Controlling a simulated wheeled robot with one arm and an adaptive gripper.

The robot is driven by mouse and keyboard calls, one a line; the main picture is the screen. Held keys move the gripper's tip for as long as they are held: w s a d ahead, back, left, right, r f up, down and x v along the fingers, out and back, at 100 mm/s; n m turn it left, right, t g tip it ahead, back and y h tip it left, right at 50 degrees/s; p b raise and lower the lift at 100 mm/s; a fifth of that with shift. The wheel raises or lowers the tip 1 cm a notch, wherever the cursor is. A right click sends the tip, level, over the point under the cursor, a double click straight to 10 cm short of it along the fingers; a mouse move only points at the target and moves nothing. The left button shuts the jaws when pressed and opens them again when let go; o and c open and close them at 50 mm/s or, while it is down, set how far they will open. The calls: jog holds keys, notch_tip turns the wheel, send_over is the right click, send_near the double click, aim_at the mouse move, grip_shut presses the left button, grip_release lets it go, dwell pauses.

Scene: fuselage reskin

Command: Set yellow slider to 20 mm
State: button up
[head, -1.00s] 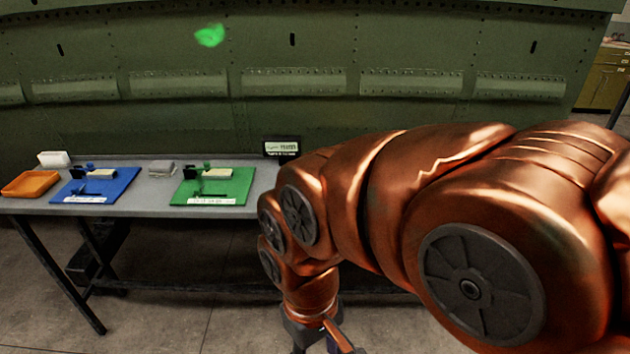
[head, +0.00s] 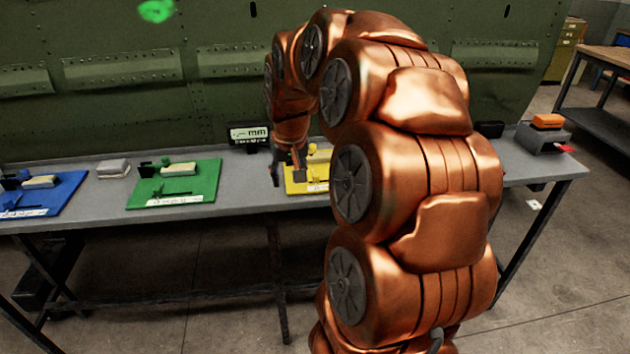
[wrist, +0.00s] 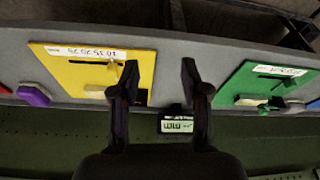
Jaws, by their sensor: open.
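The yellow board (head: 296,188) lies on the bench, partly hidden behind my arm in the head view. It also shows upside down in the wrist view (wrist: 85,73), with a white number strip (wrist: 88,53) and a dark slot. A small yellow part (head: 313,150) stands at its back; I cannot tell whether it is the slider. My gripper (wrist: 159,72) is open and empty. One finger overlaps the board's edge in the wrist view and the other is over grey bench. In the head view, the gripper (head: 287,172) is at the board's left edge. The slider's setting is unreadable.
A green board (head: 178,184) and a blue board (head: 42,195) lie to the left on the bench (head: 245,190). A black display (head: 249,134) showing "mm" stands behind. A purple piece (wrist: 34,95) is beside the yellow board. The green panel wall rises behind the bench.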

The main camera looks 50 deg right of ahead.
jog(key=m+h+b, duration=0.1)
jog(key=m, duration=0.1)
send_near(316, 175)
jog(key=f, duration=0.2)
jog(key=shift+t, duration=0.4)
jog(key=shift+d+p+x, duration=0.2)
jog(key=shift+p+x, duration=0.35)
jog(key=shift+x, duration=3.1)
jog(key=shift+c, duration=0.3)
grip_shut()
